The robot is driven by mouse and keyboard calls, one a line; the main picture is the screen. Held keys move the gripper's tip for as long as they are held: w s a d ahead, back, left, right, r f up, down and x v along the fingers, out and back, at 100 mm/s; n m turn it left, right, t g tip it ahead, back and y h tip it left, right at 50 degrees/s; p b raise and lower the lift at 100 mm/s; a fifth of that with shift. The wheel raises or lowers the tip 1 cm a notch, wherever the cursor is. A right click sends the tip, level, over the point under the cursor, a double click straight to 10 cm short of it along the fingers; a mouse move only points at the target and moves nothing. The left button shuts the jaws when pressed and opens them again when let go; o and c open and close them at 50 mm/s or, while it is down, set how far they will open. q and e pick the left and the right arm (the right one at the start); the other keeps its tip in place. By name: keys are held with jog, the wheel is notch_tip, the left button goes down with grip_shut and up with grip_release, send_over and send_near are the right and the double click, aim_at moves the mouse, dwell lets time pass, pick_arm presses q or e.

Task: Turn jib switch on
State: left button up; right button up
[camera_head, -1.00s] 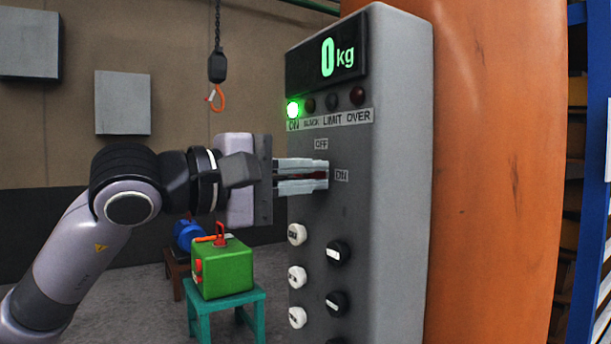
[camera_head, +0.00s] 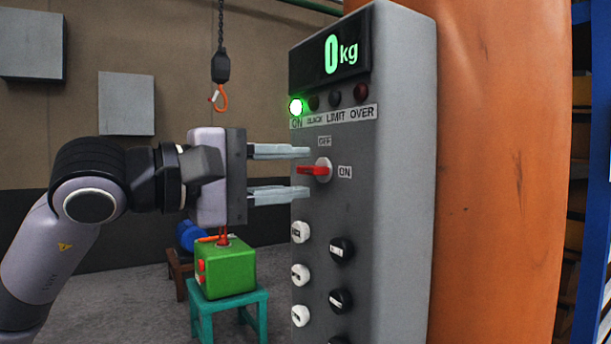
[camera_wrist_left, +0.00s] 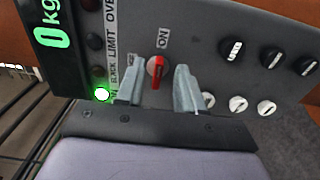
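The jib switch (camera_head: 316,170) is a red handle on a round white base on the grey control panel, between the OFF label above and the ON label at its right. Its handle lies sideways, in line with ON. It also shows in the left wrist view (camera_wrist_left: 157,72), between the fingers. My left gripper (camera_head: 308,172) is open and empty, its fingers above and below the handle and apart from it. The green lamp (camera_head: 295,107) over ON is lit, and the display (camera_head: 340,54) reads 0 kg. My right gripper is not in view.
A hook (camera_head: 219,97) hangs on a chain behind. A green box (camera_head: 226,268) stands on a teal stool (camera_head: 228,299). An orange column (camera_head: 497,170) stands at the right.

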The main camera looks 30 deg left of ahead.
pick_arm(q)
jog(key=shift+b+v, duration=0.35)
jog(key=shift+v, duration=1.65)
